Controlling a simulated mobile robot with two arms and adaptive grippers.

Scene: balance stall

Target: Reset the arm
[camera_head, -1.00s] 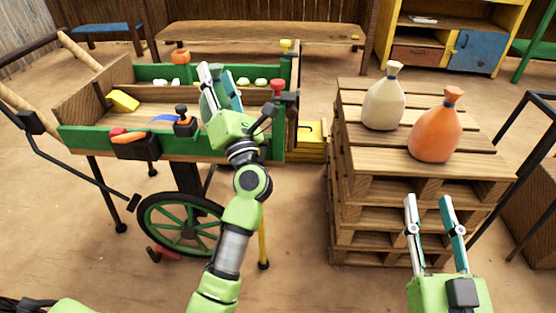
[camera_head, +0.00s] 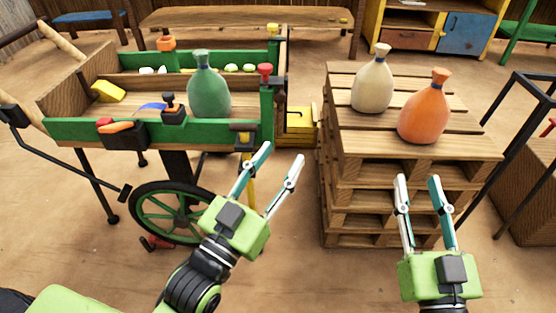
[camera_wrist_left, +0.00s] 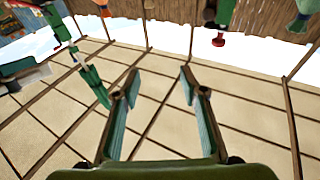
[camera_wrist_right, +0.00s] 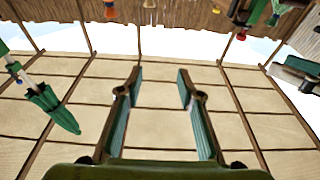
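My left gripper (camera_head: 272,169) is open and empty in the head view, in front of the cart and left of the pallet stack. Its two spread fingers (camera_wrist_left: 158,85) also show in the left wrist view with nothing between them. My right gripper (camera_head: 420,180) is open and empty in front of the pallet stack. Its fingers (camera_wrist_right: 160,82) show apart and empty in the right wrist view. A green sack (camera_head: 209,88) stands upright in the cart, clear of both grippers. A beige sack (camera_head: 372,80) and an orange sack (camera_head: 424,108) stand on the pallets.
The green-edged wooden cart (camera_head: 200,131) with a spoked wheel (camera_head: 170,212) is at the left. The pallet stack (camera_head: 345,147) is at the right. A black frame (camera_head: 510,160) stands at the far right.

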